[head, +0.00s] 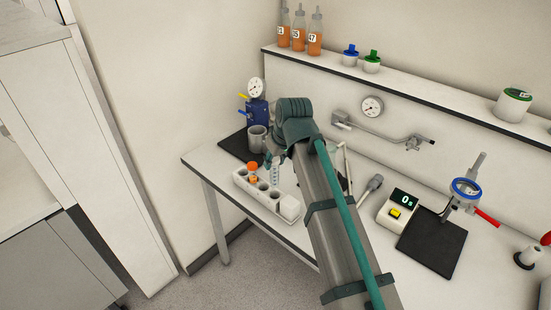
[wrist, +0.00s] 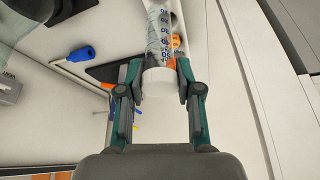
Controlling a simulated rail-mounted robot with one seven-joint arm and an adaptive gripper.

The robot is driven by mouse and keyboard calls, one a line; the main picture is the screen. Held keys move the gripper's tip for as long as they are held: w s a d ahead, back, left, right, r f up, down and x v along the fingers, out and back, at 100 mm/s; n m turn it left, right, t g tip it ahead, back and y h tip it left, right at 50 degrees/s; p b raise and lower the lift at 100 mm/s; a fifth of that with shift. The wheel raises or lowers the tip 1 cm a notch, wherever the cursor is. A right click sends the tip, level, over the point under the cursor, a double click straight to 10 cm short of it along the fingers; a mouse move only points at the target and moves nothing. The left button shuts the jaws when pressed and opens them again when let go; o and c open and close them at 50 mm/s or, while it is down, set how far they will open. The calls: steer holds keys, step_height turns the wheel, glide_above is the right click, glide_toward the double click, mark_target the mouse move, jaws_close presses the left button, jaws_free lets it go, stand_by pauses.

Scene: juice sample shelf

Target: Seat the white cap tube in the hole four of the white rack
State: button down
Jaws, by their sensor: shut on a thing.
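The white-cap tube (wrist: 159,82) is between the two fingers of my gripper (wrist: 159,76), its white cap towards the wrist camera and its clear, marked body pointing away. In the head view, the clear tube body (head: 275,174) hangs below my gripper (head: 273,160), near the far side of the white rack and apparently above it. The cap is hidden there. The white rack (head: 259,199) lies along the bench's left front, with several dark holes in a row. An orange-capped tube (head: 252,170) stands in it towards the left end. The tube's lower tip against the rack is unclear.
A grey mug (head: 257,139) and a blue device with a gauge (head: 256,110) stand behind the rack. A timer (head: 398,210) and a black mat (head: 432,243) lie to the right. Bottles (head: 299,28) stand on the shelf above. The bench edge is close in front.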

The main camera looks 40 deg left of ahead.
mark_target(277, 177)
steer(key=shift+f+b, duration=0.95)
steer(key=shift+f, duration=0.7)
steer(key=shift+r+p, duration=0.1)
steer(key=shift+p, duration=0.3)
steer(key=shift+f+b, duration=0.9)
steer(key=shift+f, duration=1.75)
steer(key=c, duration=0.7)
jaws_free()
steer(key=shift+d+r, duration=0.1)
